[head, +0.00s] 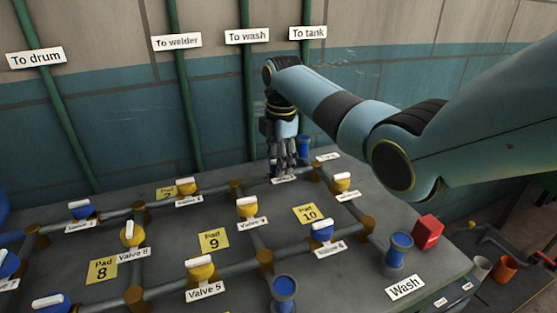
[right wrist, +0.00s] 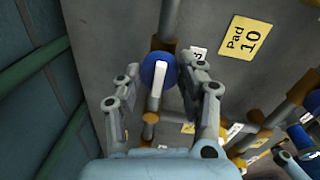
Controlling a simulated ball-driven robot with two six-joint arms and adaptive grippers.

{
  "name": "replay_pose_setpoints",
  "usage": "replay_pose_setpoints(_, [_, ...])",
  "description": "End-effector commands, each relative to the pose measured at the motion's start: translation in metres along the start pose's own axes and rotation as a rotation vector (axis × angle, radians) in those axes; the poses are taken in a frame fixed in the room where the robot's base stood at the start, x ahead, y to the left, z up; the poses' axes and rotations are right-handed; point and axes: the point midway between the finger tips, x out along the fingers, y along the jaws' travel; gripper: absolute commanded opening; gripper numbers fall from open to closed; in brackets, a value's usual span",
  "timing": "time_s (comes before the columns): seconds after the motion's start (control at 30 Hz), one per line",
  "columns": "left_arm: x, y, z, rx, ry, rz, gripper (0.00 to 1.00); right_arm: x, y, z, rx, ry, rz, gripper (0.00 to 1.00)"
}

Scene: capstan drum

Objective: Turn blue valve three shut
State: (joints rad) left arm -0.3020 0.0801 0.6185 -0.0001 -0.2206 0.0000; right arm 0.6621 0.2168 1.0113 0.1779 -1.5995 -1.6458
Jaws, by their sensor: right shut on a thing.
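Blue valve three (right wrist: 159,72) has a round blue body and a white bar handle. In the right wrist view the handle lies roughly in line with the grey pipe. My right gripper (head: 283,166) reaches down onto the valve on the back pipe and hides it in the head view. A partly hidden white label (right wrist: 198,52) lies beside the valve. My left gripper is not in view.
Other valves stand close by on the pipes: yellow (head: 342,182), yellow (head: 247,207) and blue (head: 322,231). A blue spool-shaped part (head: 304,146) stands just behind my right gripper. A red block (head: 428,231) sits on the right. The wall with green pipes (head: 186,100) rises behind.

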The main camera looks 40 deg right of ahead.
Motion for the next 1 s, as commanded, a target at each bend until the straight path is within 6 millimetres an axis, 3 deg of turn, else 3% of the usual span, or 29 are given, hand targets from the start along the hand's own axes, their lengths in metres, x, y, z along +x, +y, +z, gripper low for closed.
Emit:
replay_pose_setpoints(0.1, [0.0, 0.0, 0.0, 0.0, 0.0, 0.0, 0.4, 0.0, 0.0, 0.0, 0.0, 0.0, -0.001, 0.07])
replay_pose_setpoints(0.47, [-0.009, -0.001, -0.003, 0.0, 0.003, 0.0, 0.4, -0.002, 0.0, -0.001, 0.063, -0.004, -0.002, 0.07])
replay_pose_setpoints(1.0, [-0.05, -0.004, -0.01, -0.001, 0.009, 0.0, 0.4, -0.003, 0.0, -0.001, 0.506, -0.039, -0.003, 0.07])
